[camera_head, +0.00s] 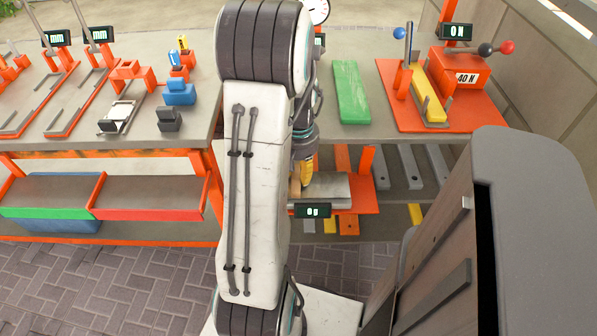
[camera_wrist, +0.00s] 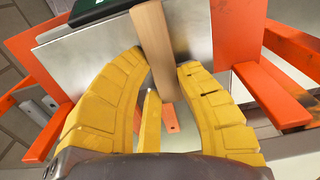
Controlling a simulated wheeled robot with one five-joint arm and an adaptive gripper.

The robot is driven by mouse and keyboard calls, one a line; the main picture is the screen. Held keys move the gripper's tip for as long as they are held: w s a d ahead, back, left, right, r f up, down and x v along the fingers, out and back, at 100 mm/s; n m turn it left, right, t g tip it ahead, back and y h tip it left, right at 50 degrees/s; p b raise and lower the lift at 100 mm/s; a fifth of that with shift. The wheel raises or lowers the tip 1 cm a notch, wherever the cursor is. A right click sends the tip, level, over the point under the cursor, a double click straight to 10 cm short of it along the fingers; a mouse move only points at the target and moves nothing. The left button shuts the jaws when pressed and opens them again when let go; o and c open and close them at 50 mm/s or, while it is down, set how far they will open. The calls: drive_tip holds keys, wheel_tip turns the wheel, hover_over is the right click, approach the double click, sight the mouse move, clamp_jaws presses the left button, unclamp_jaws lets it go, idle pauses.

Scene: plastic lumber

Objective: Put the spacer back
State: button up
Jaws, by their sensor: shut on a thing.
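A tan wood-coloured block, seemingly the spacer, stands out between my fingertips in the wrist view (camera_wrist: 153,40). I cannot tell whether the block touches the plate. The scale's display (camera_head: 312,211) seems to read 0 g.
A green plank (camera_head: 351,92) lies on the bench, left of a red force tester (camera_head: 465,85) holding a yellow bar (camera_head: 428,92). Several planks lie on the shelf below the scale. Small fixtures and bins stand at left. A grey cabinet (camera_head: 535,210) is close at right.

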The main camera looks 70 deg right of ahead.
drive_tip(key=shift+f, duration=0.2)
drive_tip(key=o, duration=0.9)
drive_tip(key=shift+o, duration=0.2)
wheel_tip(320, 180, up, 12)
drive_tip(key=p, duration=0.2)
drive_tip(key=shift+r, duration=0.15)
drive_tip(key=shift+w, duration=0.1)
